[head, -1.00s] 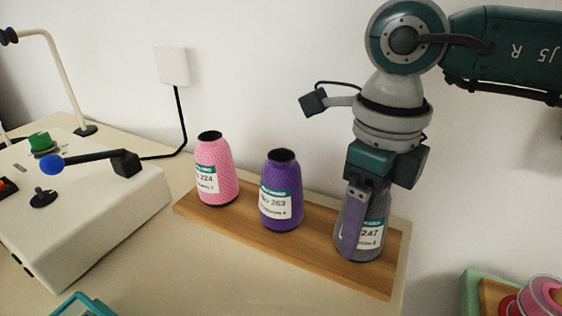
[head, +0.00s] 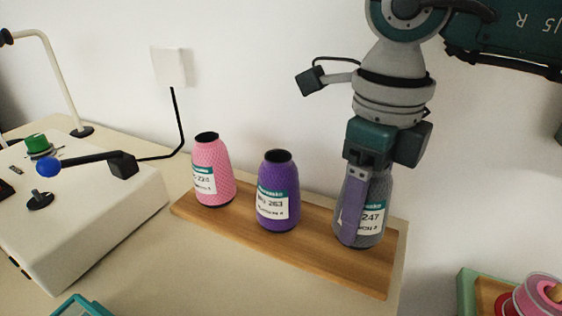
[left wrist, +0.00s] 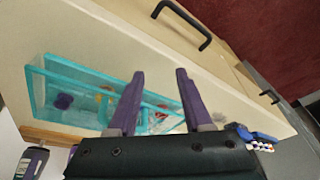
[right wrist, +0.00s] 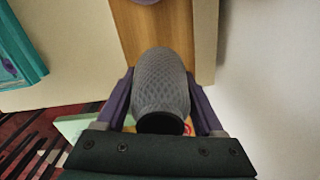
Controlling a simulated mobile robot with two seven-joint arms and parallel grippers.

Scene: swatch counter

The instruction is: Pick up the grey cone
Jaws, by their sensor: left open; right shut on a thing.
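The grey cone (head: 377,192), with a white and teal label reading 247, is upright in my right gripper (head: 354,208). The gripper is shut on it from above, a purple finger on its near side. Its base appears slightly above the right end of the wooden board (head: 330,262). In the right wrist view the grey cone (right wrist: 161,82) sits between both fingers. My left gripper (left wrist: 160,80) is open and empty, with a teal-edged tray (left wrist: 85,68) beyond it in its wrist view.
A purple cone (head: 278,188) and a pink cone (head: 213,168) stand on the board to the left. A white machine (head: 100,215) with knobs and a blue-tipped lever is further left. A green-edged box (head: 467,290) with pink spools is at lower right. The wall is close behind.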

